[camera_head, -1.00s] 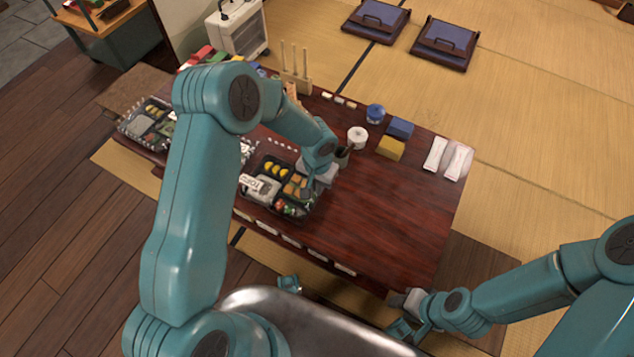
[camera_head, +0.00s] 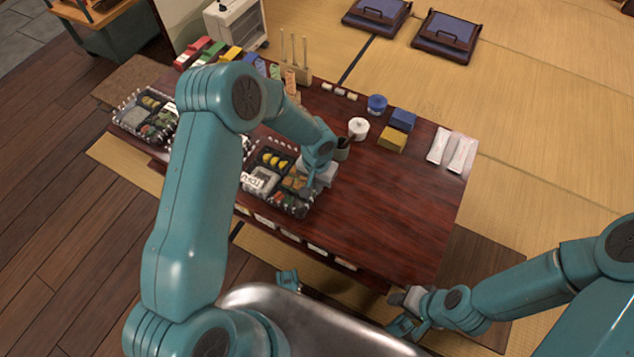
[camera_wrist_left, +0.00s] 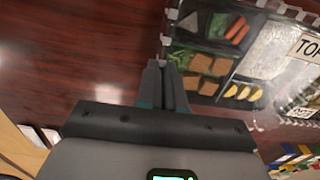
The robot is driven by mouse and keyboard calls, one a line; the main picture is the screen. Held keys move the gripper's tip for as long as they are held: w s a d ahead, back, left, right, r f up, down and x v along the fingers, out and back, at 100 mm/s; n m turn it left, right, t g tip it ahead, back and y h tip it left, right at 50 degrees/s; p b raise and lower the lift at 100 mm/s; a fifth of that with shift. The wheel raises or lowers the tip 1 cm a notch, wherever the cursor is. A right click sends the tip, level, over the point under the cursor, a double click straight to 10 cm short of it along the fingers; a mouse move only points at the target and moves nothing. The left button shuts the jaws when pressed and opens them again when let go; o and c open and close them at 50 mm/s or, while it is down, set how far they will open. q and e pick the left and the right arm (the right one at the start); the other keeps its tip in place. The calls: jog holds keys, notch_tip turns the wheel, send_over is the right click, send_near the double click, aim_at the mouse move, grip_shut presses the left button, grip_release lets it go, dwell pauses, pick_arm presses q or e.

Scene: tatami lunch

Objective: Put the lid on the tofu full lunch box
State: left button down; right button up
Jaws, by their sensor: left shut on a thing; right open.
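The tofu lunch box (camera_head: 283,203) is a black, compartmented box near the front edge of the table, with yellow slices, brown pieces and greens in it. It also shows in the left wrist view (camera_wrist_left: 215,52). A clear lid (camera_wrist_left: 168,18) with pale edge tabs lies over it in that view; whether it is fully seated I cannot tell. My right gripper (camera_head: 402,312) is open and empty before the table.
Another filled lunch box (camera_head: 147,112) stands at the table's left end. A white pot (camera_head: 358,128), a blue jar (camera_head: 377,104), blue and yellow blocks and white packets (camera_head: 460,154) stand toward the back. The table's right front is clear.

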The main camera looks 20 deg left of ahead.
pick_arm(q)
jog(key=shift+f+b, duration=1.25)
jog(key=shift+b, duration=0.8)
dwell(1.7)
dwell(0.4)
jog(key=c, duration=0.6)
grip_release()
jog(key=shift+c, duration=0.2)
jog(key=shift+r, duration=0.1)
jog(key=shift+r+p, duration=2.55)
jog(key=shift+r, duration=1.4)
jog(key=shift+c, duration=0.3)
